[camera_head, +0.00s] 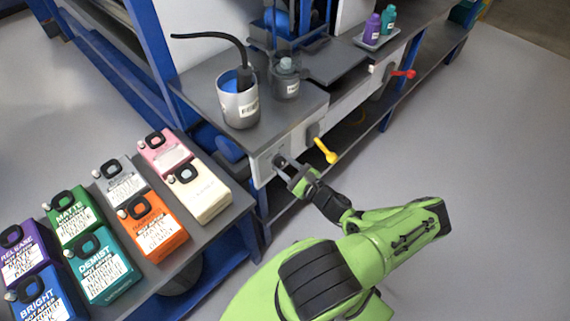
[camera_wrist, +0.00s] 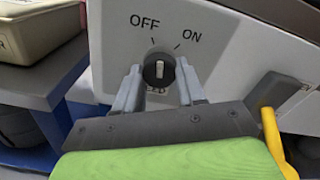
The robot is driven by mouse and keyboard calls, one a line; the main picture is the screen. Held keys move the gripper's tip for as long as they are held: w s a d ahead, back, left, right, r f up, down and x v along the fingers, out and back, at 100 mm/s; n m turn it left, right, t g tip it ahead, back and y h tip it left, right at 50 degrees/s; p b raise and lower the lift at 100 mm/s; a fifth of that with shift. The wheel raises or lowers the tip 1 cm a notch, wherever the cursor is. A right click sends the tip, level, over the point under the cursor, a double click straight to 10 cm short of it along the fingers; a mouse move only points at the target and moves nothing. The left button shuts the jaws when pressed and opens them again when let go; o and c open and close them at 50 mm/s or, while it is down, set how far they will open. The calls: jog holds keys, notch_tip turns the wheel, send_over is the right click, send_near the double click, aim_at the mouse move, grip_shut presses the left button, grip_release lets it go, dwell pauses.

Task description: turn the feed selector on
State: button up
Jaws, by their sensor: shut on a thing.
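The feed selector (camera_wrist: 158,72) is a round black knob with a white pointer mark, on a light grey panel (camera_head: 262,168) marked OFF and ON. In the wrist view its pointer stands nearly upright, closer to the OFF tick than to the ON tick. My gripper (camera_wrist: 160,84) has one grey finger on each side of the knob and is shut on it. In the head view my gripper (camera_head: 286,170) reaches the front panel, and its fingers mostly hide the knob.
A yellow lever (camera_head: 326,152) sits just right of my gripper, and a red lever (camera_head: 404,73) farther right. A grey cup (camera_head: 238,108) with a black hose and a grey bottle (camera_head: 286,85) stand above. Several coloured jugs, including a cream one (camera_head: 200,195), fill the left bench.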

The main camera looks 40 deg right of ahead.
jog(key=m, duration=0.4)
jog(key=shift+f+m, duration=0.1)
jog(key=shift+m, duration=0.2)
jog(key=shift+a+m, duration=0.1)
jog(key=shift+m, duration=1.8)
jog(key=o, duration=1.1)
jog(key=shift+c, duration=0.2)
jog(key=shift+s, duration=0.1)
jog(key=s+p, duration=0.1)
jog(key=s, duration=1.4)
jog(key=shift+s+d+p, duration=0.2)
jog(key=shift+s+p, duration=0.15)
